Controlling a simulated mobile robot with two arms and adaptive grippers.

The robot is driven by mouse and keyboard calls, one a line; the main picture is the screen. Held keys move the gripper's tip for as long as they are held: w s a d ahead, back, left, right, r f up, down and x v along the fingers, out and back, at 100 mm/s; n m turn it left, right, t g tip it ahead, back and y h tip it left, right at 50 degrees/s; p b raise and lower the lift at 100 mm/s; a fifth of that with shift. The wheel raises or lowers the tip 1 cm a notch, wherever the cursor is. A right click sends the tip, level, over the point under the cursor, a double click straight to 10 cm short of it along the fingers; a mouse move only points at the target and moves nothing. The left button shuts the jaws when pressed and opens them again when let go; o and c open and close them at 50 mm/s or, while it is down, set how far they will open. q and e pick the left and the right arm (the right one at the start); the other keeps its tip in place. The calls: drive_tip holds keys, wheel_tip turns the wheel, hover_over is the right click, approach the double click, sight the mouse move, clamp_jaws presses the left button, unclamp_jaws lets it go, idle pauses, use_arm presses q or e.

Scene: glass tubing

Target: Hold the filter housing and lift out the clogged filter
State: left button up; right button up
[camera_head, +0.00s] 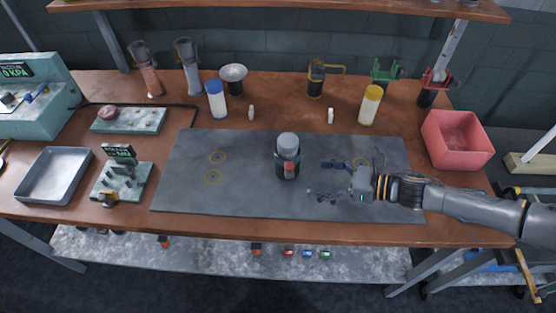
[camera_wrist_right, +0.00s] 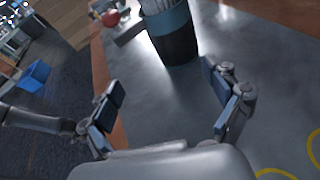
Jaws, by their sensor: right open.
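The filter housing (camera_head: 287,171) is a dark upright cylinder in the middle of the grey mat, with a small red part on its front. The pale grey rounded top of the filter (camera_head: 288,142) stands up out of it. In the right wrist view the housing (camera_wrist_right: 178,42) is dark with a blue band, and the ribbed pale filter (camera_wrist_right: 158,5) is cut off by the top edge. My right gripper (camera_head: 324,178) is open and empty to the right of the housing, its fingers pointing toward it and apart from it. My left gripper is not in view.
The grey mat (camera_head: 385,205) is mostly bare, with thin yellow rings on both sides. A red bin (camera_head: 457,140) stands at the right and a grey tray (camera_head: 52,175) at the left. Bottles, including a blue-capped one (camera_head: 216,100) and a yellow-capped one (camera_head: 370,105), stand behind the mat.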

sight(296, 182)
drive_tip(key=shift+w+d+r+n+g, duration=0.1)
drive_tip(key=shift+w+d+n+g, duration=0.05)
drive_tip(key=shift+d+n, duration=0.2)
drive_tip(key=shift+w+d+n+g, duration=0.15)
drive_tip(key=shift+d+n, duration=0.1)
drive_tip(key=shift+d, duration=0.2)
drive_tip(key=b+x, duration=0.3)
drive_tip(key=x, duration=0.5)
drive_tip(key=shift+b+x, duration=0.3)
drive_tip(key=shift+x, duration=0.55)
